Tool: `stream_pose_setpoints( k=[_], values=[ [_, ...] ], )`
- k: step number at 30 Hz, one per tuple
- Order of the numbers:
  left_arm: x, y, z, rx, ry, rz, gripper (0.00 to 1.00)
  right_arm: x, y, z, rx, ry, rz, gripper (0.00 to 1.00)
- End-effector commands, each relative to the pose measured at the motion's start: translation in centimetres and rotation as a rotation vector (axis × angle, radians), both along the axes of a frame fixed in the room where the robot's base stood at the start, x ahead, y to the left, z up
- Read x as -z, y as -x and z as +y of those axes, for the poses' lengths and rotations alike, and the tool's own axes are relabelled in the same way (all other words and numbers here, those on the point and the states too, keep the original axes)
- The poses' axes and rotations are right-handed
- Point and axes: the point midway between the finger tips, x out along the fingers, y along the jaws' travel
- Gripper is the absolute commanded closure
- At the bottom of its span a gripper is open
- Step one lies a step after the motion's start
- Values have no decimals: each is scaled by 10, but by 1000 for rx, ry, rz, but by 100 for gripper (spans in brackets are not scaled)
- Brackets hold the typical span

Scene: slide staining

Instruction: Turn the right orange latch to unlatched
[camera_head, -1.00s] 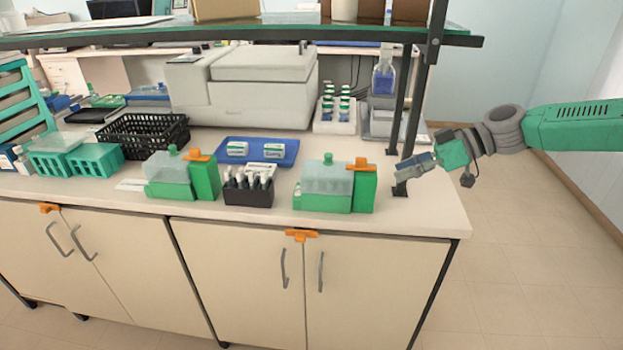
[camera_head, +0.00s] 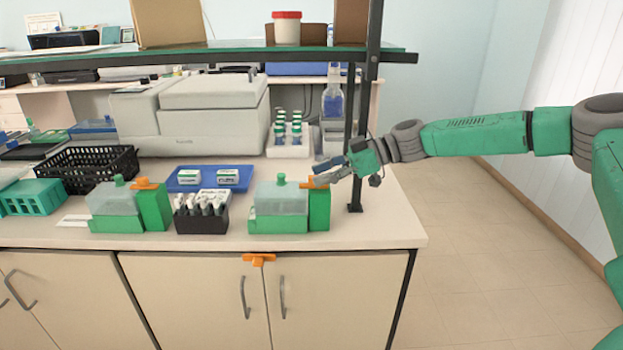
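An orange latch piece (camera_head: 311,184) sits on top of the green block at the right end of the right green staining box (camera_head: 279,212). My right gripper (camera_head: 318,174) is beside and just above this piece. Its two grey fingers look apart, with nothing clearly between them; the fingers partly cover the piece, and I cannot tell whether they touch it. A similar orange piece (camera_head: 146,183) sits on the left green box (camera_head: 115,208). Another orange latch (camera_head: 258,260) is flat across the top of the cabinet doors. My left gripper is out of view.
A dark metal post (camera_head: 361,140) of the glass shelf (camera_head: 200,55) stands close behind my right gripper. A black holder of bottles (camera_head: 201,219) stands between the green boxes. A blue tray (camera_head: 205,188) lies behind it. The bench's right front corner is clear.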

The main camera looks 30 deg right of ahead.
Motion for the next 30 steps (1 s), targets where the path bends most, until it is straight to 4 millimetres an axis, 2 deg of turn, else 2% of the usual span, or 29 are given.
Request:
stream_pose_setpoints(
  k=[6,16,19,30],
  values=[
    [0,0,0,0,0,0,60,9,-10,15,1,-2,1,66],
    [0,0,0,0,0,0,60,9,-11,20,1,1,0,66],
    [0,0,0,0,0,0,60,9,-11,20,1,1,0,100],
    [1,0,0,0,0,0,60,9,-11,19,25,-2,1,100]
  ],
)
